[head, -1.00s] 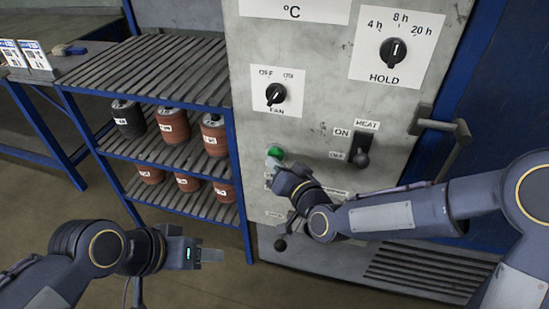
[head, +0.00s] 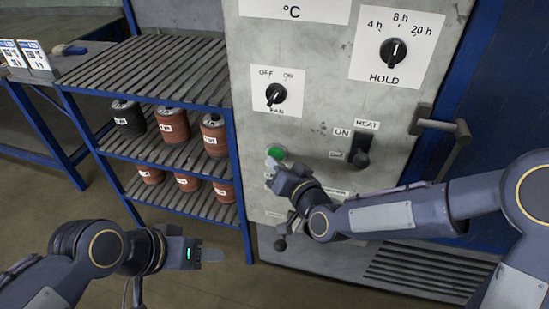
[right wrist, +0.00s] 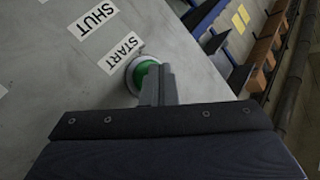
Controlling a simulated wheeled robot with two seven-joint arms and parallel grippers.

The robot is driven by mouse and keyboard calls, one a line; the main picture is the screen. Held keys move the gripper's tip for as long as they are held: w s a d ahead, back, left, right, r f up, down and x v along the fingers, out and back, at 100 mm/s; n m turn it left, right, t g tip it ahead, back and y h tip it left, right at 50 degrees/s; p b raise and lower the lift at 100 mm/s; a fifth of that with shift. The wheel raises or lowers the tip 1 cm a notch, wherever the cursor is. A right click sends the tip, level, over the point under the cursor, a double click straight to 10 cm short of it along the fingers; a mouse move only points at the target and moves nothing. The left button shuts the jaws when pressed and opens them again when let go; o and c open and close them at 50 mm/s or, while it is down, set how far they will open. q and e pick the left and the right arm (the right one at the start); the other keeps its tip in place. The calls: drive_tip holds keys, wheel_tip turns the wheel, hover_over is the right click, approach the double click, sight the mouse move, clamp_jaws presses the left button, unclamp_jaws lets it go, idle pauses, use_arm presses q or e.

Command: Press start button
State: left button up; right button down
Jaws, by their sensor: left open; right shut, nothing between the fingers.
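The green start button (head: 276,152) sits on the grey control panel (head: 325,90), below the fan knob. It also shows in the right wrist view (right wrist: 143,72) as a green cap in a pale ring beside a START label (right wrist: 121,54). My right gripper (head: 272,163) is shut and empty, with its fingertips at the button. In the right wrist view the closed fingers (right wrist: 158,84) cover part of the button; whether they touch it or press it in, I cannot tell. My left gripper (head: 222,255) is open and empty, low at the left, away from the panel.
The panel also carries a fan knob (head: 275,94), a hold knob (head: 393,51) and a heat switch (head: 361,151). A door handle (head: 445,130) sticks out at the right. A blue slatted rack (head: 150,72) with several labelled cylinders stands left of the panel.

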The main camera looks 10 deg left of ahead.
drive_tip(key=shift+w, duration=0.15)
drive_tip(key=shift+w+d+r+b, duration=0.1)
drive_tip(key=shift+w+r+b, duration=0.1)
drive_tip(key=shift+w+b, duration=0.15)
idle(0.4)
drive_tip(key=shift+b, duration=0.4)
